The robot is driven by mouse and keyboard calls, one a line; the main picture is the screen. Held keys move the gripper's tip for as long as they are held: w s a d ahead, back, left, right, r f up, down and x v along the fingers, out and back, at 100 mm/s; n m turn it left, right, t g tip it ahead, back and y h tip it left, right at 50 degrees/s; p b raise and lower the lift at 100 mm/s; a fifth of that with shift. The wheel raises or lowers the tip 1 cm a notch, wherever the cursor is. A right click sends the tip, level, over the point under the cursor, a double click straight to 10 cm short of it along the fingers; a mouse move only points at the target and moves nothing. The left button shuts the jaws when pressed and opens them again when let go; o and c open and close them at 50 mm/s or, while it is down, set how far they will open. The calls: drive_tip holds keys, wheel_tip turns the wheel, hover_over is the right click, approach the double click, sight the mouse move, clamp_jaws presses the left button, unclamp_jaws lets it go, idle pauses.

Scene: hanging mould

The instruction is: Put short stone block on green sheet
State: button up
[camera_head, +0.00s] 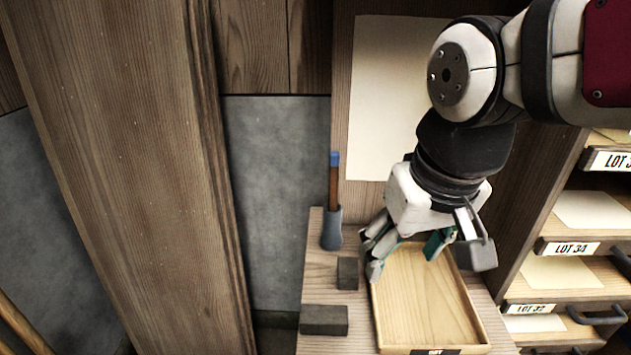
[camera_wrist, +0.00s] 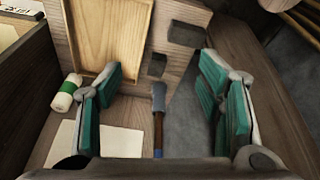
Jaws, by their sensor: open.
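The short stone block (camera_head: 347,273) is a small dark grey block on the wooden bench, just left of the tray. It also shows in the wrist view (camera_wrist: 157,65), between my fingertips in the picture. A longer dark grey block (camera_head: 323,320) lies nearer the bench's front edge; the wrist view shows it too (camera_wrist: 186,34). My gripper (camera_head: 405,257) is open and empty, above the tray's back left part and right of the short block. Its green-padded fingers stand wide apart in the wrist view (camera_wrist: 162,66). I see no green sheet in either view.
A shallow wooden tray (camera_head: 392,318) fills the bench's right side. A wooden-handled tool (camera_head: 332,205) stands behind the blocks. A white roll with a green band (camera_wrist: 66,94) lies beyond the tray. Labelled shelves (camera_head: 563,248) stand at right, a wooden post (camera_head: 135,150) at left.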

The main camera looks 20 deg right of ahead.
drive_tip(key=shift+o, duration=0.6)
drive_tip(key=shift+n+t, duration=0.3)
drive_tip(key=s, duration=0.4)
drive_tip(key=shift+s+a, duration=0.2)
drive_tip(key=shift+s, duration=0.2)
drive_tip(key=o, duration=0.4)
drive_tip(key=shift+s, duration=0.15)
drive_tip(key=m+g+p, duration=0.2)
drive_tip(key=m+g, duration=0.2)
drive_tip(key=m, duration=1.7)
hover_over(348, 267)
wheel_tip(348, 267, down, 15)
drive_tip(key=f, duration=0.8)
drive_tip(key=shift+s+d+b, duration=0.15)
drive_tip(key=shift+s+b, duration=0.05)
drive_tip(key=shift+b, duration=0.1)
drive_tip(key=shift+w+f, duration=0.15)
drive_tip(key=shift+f, duration=2.55)
